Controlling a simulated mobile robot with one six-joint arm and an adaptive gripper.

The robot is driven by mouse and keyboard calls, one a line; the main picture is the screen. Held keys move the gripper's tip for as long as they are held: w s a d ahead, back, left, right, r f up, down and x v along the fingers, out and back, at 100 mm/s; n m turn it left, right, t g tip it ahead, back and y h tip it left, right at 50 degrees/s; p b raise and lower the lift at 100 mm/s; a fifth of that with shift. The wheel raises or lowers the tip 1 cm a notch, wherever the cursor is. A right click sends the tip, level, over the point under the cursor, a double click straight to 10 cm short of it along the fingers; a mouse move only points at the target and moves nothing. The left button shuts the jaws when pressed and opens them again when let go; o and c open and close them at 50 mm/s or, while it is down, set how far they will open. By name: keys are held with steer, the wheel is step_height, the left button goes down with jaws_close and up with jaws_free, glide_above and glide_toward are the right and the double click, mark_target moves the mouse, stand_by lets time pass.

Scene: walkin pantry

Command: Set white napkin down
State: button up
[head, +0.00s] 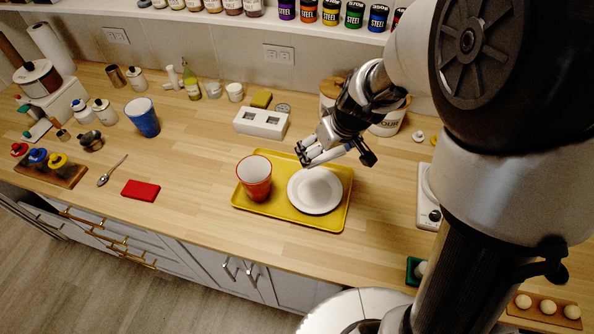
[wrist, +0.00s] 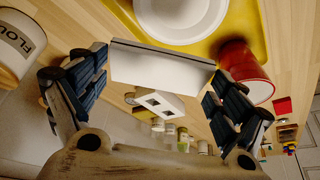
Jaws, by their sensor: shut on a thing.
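The white napkin (wrist: 160,68) is a flat folded block held across my gripper (wrist: 160,88), between its two dark padded fingers in the wrist view. In the head view my gripper (head: 335,150) is above the back edge of the yellow tray (head: 240,197), just behind the white plate (head: 314,190). The napkin is mostly hidden by the fingers there. It looks clear of the tray and plate, but the exact height is hard to tell.
A red cup (head: 254,178) stands on the tray's left side. A white two-slot box (head: 261,123) is behind the tray. A flour canister (head: 390,122) stands behind my gripper. The counter left of the tray is bare around a red block (head: 141,190).

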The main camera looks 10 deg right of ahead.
steer(key=w+a+r+n+g+y+p, duration=0.1)
steer(key=w+a+r+n+g+y, duration=0.25)
steer(key=w+n, duration=0.7)
steer(key=r+n+g+h, duration=0.25)
steer(key=n+g, duration=0.25)
steer(key=n, duration=1.2)
glide_above(277, 168)
steer(key=w, duration=0.1)
steer(key=shift+h, duration=0.3)
steer(key=f+b, duration=0.1)
steer(key=f, duration=0.5)
steer(key=f+b, duration=0.2)
steer(key=f, duration=0.5)
steer(key=f+b, duration=0.1)
steer(key=f, duration=0.6)
steer(key=shift+w+d+f, duration=0.15)
steer(key=shift+w+d, duration=0.05)
steer(key=shift+d, duration=0.15)
steer(key=shift+f+b, duration=0.15)
steer(key=shift+b, duration=0.15)
steer(key=o, duration=0.5)
steer(key=shift+c, duration=0.2)
